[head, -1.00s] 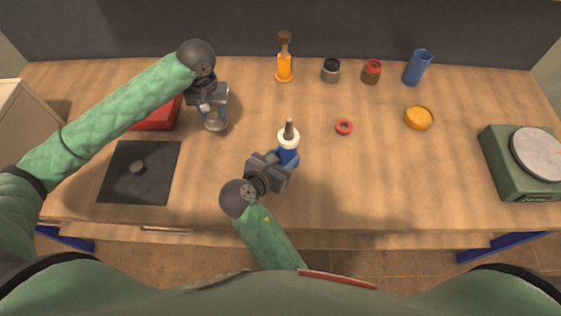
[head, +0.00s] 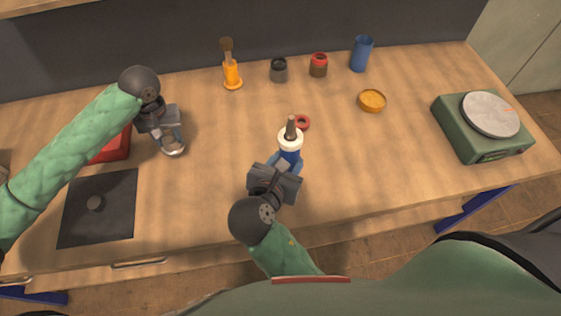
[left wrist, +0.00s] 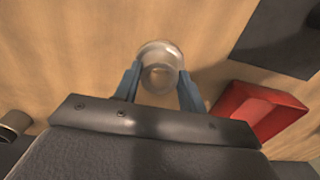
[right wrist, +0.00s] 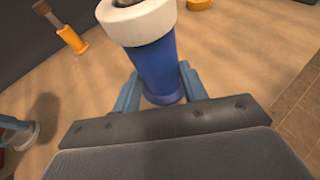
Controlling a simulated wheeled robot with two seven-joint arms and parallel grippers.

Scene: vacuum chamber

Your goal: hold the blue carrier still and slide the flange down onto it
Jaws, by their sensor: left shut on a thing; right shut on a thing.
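The blue carrier (head: 290,156) stands roughly upright in front of the table's middle, with a white collar (head: 290,139) and a brown post (head: 291,125) on top. My right gripper (head: 287,165) is shut on its blue body, which also shows between the fingers in the right wrist view (right wrist: 152,65). My left gripper (head: 168,139) is shut on a round silvery piece, seemingly the flange (head: 173,148), far to the left of the carrier. In the left wrist view the flange (left wrist: 159,58) sits between the fingertips. I cannot tell whether either piece touches the table.
A red box (head: 112,147) and a black plate (head: 98,222) are near my left gripper. Orange bottle (head: 232,74), jars (head: 279,70), blue cup (head: 361,54) and yellow dish (head: 372,100) stand behind; a green scale (head: 468,138) is right.

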